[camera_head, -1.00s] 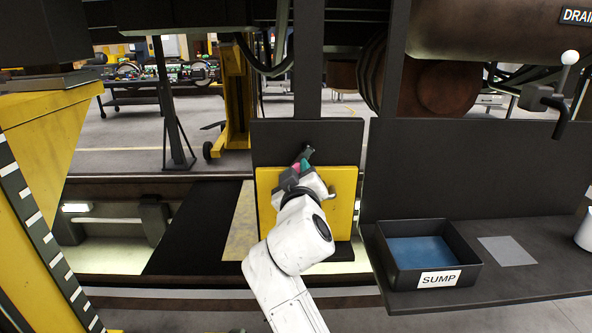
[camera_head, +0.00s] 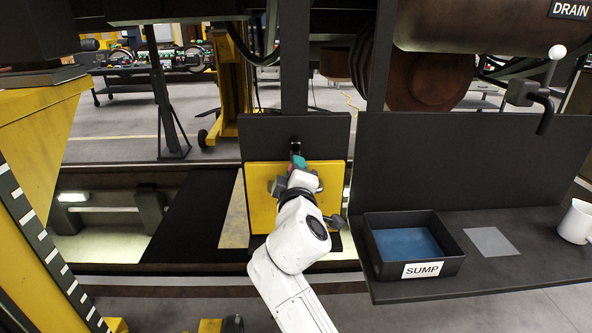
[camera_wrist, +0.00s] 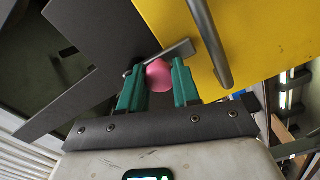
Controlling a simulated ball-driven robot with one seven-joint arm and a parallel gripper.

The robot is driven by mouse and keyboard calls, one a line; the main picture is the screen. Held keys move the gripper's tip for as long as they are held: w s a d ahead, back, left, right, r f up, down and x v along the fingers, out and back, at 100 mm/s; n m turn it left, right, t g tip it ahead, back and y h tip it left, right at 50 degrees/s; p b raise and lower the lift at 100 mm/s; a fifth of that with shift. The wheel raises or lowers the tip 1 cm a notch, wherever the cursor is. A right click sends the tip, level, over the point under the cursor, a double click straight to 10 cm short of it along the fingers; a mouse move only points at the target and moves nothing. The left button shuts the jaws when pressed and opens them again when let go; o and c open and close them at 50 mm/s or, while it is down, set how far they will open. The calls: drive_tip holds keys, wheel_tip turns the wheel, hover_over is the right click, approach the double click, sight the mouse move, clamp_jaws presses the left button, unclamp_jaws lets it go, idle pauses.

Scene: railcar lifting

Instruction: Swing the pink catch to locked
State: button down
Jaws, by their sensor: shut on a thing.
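The pink catch knob (camera_wrist: 158,76) sits between the green fingertips of my gripper (camera_wrist: 157,84) in the wrist view. My gripper is shut on it. A grey metal bar (camera_wrist: 176,52) runs just beyond the knob. In the head view my gripper (camera_head: 297,165) is at the top edge of the yellow panel (camera_head: 262,212), and its fingers and wrist hide most of the knob. A dark catch arm (camera_head: 295,147) stands nearly upright above the fingers, against the dark plate (camera_head: 265,135). No locked marking is readable.
A grey curved handle (camera_wrist: 208,45) crosses the yellow panel close to the right fingertip. To the right, a dark shelf (camera_head: 505,272) carries the SUMP tray (camera_head: 455,262) and a white mug (camera_head: 577,222). A lever with a white ball (camera_head: 557,52) is at upper right.

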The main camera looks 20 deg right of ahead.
drive_tip(key=shift+a+r, duration=0.15)
drive_tip(key=shift+r, duration=0.25)
drive_tip(key=c, duration=1.2)
unclamp_jaws()
drive_tip(key=o, duration=0.4)
drive_tip(key=shift+f, duration=0.25)
drive_tip(key=b+v, duration=0.2)
drive_tip(key=v, duration=0.8)
drive_tip(key=shift+s, duration=0.4)
drive_tip(key=shift+a, duration=0.1)
drive_tip(key=shift+c, duration=0.3)
